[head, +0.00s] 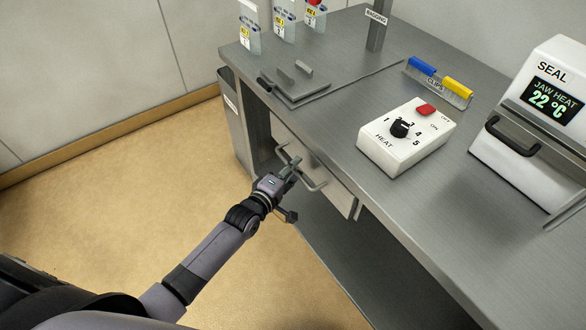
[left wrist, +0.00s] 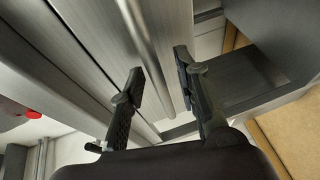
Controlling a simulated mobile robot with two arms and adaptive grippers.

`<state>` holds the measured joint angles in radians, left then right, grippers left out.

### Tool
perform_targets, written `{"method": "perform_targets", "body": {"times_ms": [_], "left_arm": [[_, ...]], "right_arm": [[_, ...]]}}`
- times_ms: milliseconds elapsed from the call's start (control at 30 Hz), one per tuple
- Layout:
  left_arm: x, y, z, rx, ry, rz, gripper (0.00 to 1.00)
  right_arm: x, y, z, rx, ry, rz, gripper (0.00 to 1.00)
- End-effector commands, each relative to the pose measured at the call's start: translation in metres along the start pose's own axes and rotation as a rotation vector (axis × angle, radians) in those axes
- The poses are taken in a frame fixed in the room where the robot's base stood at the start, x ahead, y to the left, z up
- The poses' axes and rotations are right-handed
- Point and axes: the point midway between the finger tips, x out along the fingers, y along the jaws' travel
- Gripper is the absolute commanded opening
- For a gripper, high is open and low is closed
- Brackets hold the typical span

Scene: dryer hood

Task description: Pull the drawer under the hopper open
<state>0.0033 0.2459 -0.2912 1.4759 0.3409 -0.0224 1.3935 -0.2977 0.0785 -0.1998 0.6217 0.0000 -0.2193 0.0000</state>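The drawer (head: 334,184) is a pale grey front under the bench top, with a curved bar handle (head: 316,187). It looks shut or nearly so. My left gripper (head: 292,167) is at the handle, in front of the drawer. In the left wrist view my left gripper (left wrist: 159,62) has its two dark fingers apart. The metal handle bar (left wrist: 150,45) runs through the gap between them. I cannot tell whether either finger touches it. No hopper can be made out for sure. My right gripper is not in view.
On the steel bench (head: 340,112) stand a white heat control box (head: 405,140), a clips holder (head: 438,84), a sealing machine (head: 540,110) and several tagged bags (head: 250,28). A grey bin (head: 235,115) stands left of the drawer. The tan floor (head: 110,180) before it is clear.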

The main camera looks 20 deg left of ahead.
Motion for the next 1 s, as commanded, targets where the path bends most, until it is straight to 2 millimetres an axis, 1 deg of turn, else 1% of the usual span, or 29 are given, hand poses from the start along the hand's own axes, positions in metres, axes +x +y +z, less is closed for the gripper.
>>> {"method": "perform_targets", "body": {"times_ms": [267, 700, 1000], "left_arm": [[0.0014, 0.0003, 0.0002, 0.000, 0.000, 0.001, 0.30], [0.0011, 0.0001, -0.0001, 0.001, 0.000, 0.000, 0.01], [0.0010, 0.0000, -0.0001, 0.001, 0.000, 0.000, 0.00]], "right_arm": [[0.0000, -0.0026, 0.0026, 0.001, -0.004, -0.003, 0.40], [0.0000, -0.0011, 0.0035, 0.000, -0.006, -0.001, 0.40], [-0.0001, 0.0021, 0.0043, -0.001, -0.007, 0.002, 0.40]]}}
